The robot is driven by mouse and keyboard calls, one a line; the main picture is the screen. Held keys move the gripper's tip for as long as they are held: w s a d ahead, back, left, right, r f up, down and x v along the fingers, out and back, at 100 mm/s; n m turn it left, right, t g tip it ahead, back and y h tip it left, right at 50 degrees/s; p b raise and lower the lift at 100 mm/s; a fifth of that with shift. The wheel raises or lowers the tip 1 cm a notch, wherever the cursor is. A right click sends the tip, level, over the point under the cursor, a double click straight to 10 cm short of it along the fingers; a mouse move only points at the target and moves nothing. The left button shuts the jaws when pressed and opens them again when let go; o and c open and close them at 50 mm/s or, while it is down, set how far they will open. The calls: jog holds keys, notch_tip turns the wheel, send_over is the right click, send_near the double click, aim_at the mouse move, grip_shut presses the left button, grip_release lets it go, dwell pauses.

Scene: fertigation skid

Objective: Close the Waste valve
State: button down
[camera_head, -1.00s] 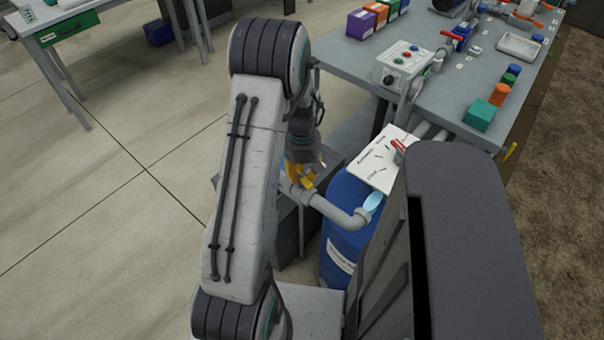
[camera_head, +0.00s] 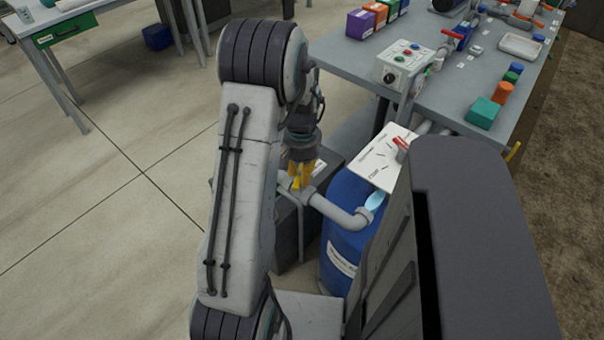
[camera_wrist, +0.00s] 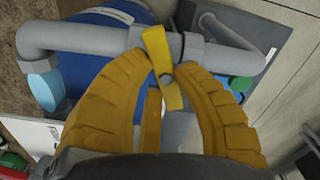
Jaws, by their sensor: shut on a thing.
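The Waste valve has a yellow bar handle (camera_wrist: 156,42) on a grey pipe (camera_wrist: 85,37) in the wrist view. The handle lies roughly crosswise to the pipe, slightly slanted. My gripper (camera_wrist: 164,70) has its two yellow-orange fingers around the handle, one on each side, and is shut on it. In the head view my gripper (camera_head: 302,178) points down at the pipe (camera_head: 338,211) beside the blue barrel. There the fingers largely hide the handle.
The blue barrel (camera_head: 345,245) stands below the pipe, with a white labelled panel (camera_head: 378,160) behind it. A grey bench (camera_head: 450,95) with a control box (camera_head: 402,70) and coloured blocks is at the back right. Open floor lies to the left.

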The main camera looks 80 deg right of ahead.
jog(key=m+b, duration=0.1)
jog(key=m, duration=0.4)
jog(key=shift+a, duration=0.15)
dwell(0.6)
jog(key=c, duration=0.9)
grip_release()
jog(key=shift+c, duration=0.2)
jog(key=shift+r, duration=0.15)
notch_tip(320, 180, up, 12)
jog(key=shift+f, duration=0.2)
